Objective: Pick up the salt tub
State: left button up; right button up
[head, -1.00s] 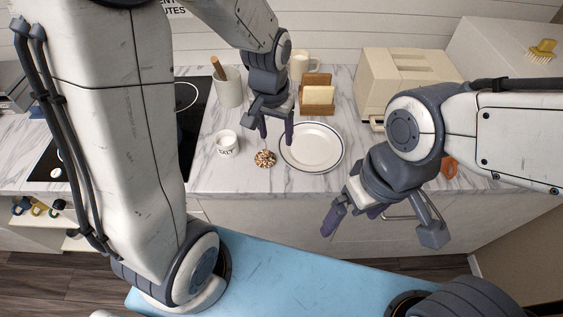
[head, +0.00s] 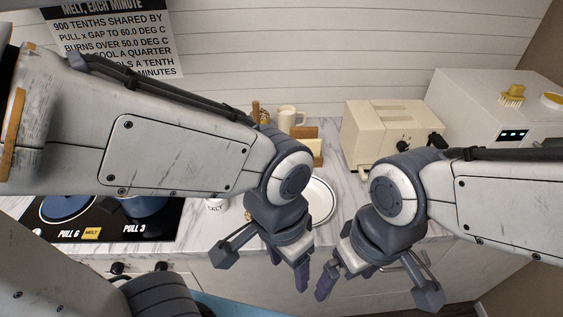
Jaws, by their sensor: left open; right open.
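The salt tub (head: 216,205) is a small white tub with dark lettering on the marble counter. In the head view only part of it shows, below my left forearm, which hides its upper part. My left gripper (head: 288,271) is open and empty, in front of the counter edge, to the right of the tub and apart from it. My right gripper (head: 347,279) is open and empty, close beside the left one, farther right of the tub.
A white plate (head: 321,203) lies behind the grippers, partly hidden. A stove (head: 110,222) with pans is at left. A cream toaster (head: 385,133), a mug (head: 288,117) and a wooden holder (head: 304,131) stand at the back. A nut cookie is mostly hidden by my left arm.

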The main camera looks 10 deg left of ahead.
aim_at(213, 206)
jog(key=u, duration=0.85)
